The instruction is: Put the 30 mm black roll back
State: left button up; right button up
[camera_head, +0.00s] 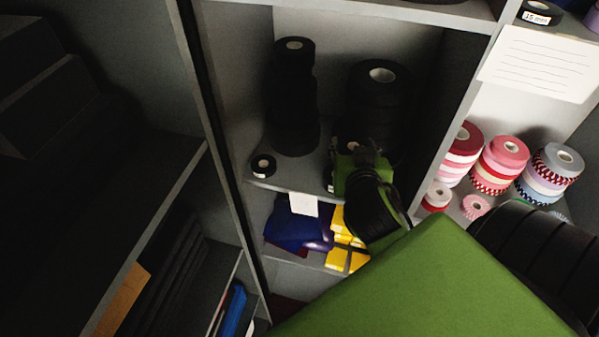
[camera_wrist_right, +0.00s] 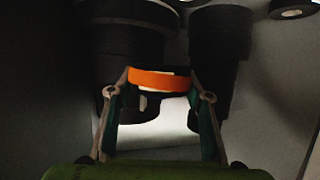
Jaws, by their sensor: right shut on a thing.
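My right gripper (camera_head: 358,158) reaches into the middle shelf compartment, in front of the stacks of black rolls. In the right wrist view its fingers (camera_wrist_right: 158,92) stand on both sides of a dark roll (camera_wrist_right: 177,86) with an orange band and a pale patch, and are shut on it. In the head view the gripper mostly hides this roll, and its width mark cannot be read. A tall stack of black rolls (camera_head: 294,95) stands at the left of the compartment, and a wider black stack (camera_head: 380,95) stands behind the gripper. My left gripper is not in view.
A small black roll (camera_head: 262,165) lies at the shelf's front left. A blank white card (camera_head: 303,205) hangs at the shelf edge. Blue and yellow folded pieces (camera_head: 345,245) lie below. Pink and patterned rolls (camera_head: 503,160) fill the right compartment. Upright dividers bound the compartment.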

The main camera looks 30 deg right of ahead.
jog(key=w+a+f+b, duration=0.1)
jog(key=b, duration=0.1)
jog(key=w+a+f+b, duration=0.1)
jog(key=w+b, duration=0.1)
jog(key=w+a+f+b, duration=0.1)
jog(key=b, duration=0.1)
jog(key=shift+w, duration=0.2)
jog(key=w, duration=0.1)
jog(key=p, duration=0.2)
send_over(299, 175)
jog(key=s, duration=0.1)
jog(key=f, duration=0.5)
jog(key=shift+d, duration=0.35)
jog(key=shift+w+a+f, duration=0.2)
jog(key=shift+w+f, duration=0.1)
jog(key=shift+f, duration=0.15)
jog(key=f, duration=0.3)
jog(key=shift+w+a, duration=0.15)
jog(key=shift+w, duration=0.05)
jog(key=shift+f, duration=0.3)
